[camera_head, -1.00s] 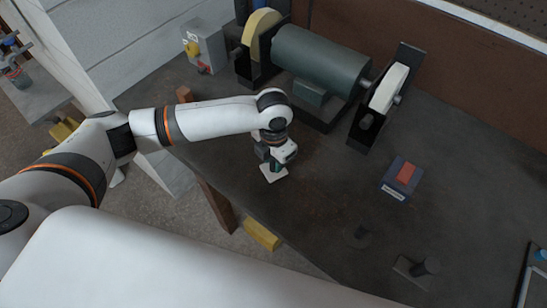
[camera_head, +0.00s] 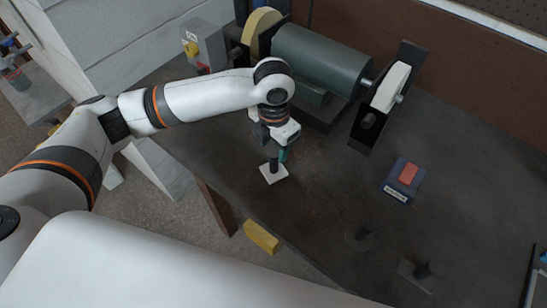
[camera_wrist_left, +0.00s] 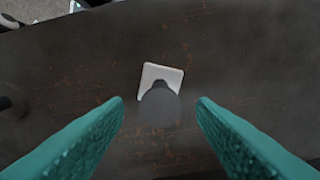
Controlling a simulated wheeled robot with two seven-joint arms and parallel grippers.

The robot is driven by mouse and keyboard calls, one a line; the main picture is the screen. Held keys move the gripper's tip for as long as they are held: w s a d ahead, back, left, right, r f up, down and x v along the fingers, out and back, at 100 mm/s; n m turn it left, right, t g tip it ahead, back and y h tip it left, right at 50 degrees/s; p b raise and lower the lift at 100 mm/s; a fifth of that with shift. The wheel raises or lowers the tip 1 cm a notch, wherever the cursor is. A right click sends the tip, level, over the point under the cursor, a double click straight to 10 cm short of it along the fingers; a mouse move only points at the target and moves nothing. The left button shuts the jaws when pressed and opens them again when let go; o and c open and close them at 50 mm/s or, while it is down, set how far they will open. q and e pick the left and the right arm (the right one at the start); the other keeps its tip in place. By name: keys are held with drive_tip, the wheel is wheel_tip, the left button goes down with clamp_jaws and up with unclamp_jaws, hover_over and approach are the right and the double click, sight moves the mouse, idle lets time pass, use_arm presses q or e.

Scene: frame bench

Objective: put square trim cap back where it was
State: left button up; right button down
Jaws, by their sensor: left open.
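The square trim cap, a white square plate (camera_head: 274,175) with a dark upright knob, sits on the dark bench near its left front edge. In the left wrist view the cap (camera_wrist_left: 160,77) lies ahead, its round dark knob top covering part of the plate. My left gripper (camera_head: 283,155) is just above the cap. In the left wrist view its teal fingers (camera_wrist_left: 160,108) are spread apart, with a clear gap on both sides of the knob. Neither finger touches the cap there. My right gripper is not in view.
A bench grinder (camera_head: 318,60) stands behind the gripper. A grey switch box (camera_head: 203,45) is at back left. A blue block with a red top (camera_head: 404,178), a round dark part (camera_head: 358,238) and a rectangular knobbed part (camera_head: 418,274) are to the right. Bench between is clear.

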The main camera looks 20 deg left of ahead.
use_arm(q)
drive_tip(key=shift+r+b, duration=0.4)
drive_tip(key=shift+r, duration=2.35)
